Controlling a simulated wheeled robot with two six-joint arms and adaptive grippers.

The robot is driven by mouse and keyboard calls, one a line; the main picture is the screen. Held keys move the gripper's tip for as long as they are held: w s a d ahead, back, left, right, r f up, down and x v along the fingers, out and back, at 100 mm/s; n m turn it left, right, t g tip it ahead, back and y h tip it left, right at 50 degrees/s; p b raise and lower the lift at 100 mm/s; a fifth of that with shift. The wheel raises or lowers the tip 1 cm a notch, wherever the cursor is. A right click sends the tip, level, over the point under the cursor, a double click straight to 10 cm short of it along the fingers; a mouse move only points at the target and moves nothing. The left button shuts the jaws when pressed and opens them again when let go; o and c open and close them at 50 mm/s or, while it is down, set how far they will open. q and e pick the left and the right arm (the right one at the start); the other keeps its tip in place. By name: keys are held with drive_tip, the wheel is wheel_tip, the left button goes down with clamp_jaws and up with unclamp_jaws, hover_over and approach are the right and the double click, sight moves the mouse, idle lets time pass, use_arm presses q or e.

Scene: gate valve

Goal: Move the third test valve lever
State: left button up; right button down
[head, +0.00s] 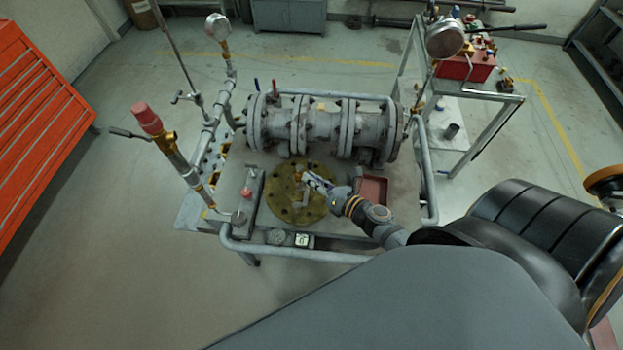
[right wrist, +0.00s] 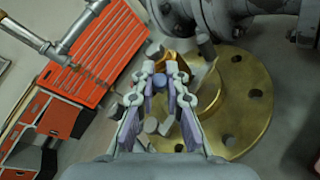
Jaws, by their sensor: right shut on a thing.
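My right gripper (head: 316,183) reaches over the round brass flange (head: 290,207) on the test stand. It is shut on a small valve lever above that flange; the fingers hide most of the lever, and I cannot tell its angle. In the right wrist view, the gripper's fingertips (right wrist: 167,66) are close together beside a brass valve body (right wrist: 180,58), with the flange (right wrist: 247,95) to the right. My left gripper is not in view.
A gauge (head: 218,27) on a pipe rises at the stand's back left. A red-capped pipe (head: 146,118) leans out at left. A red tray (head: 372,190) lies right of the flange. An orange cabinet (head: 38,130) stands far left. Open floor lies between.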

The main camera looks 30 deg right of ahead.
drive_tip(key=c, duration=1.3)
unclamp_jaws()
drive_tip(key=shift+c, duration=0.2)
drive_tip(key=v, duration=1.2)
drive_tip(key=shift+f, duration=0.15)
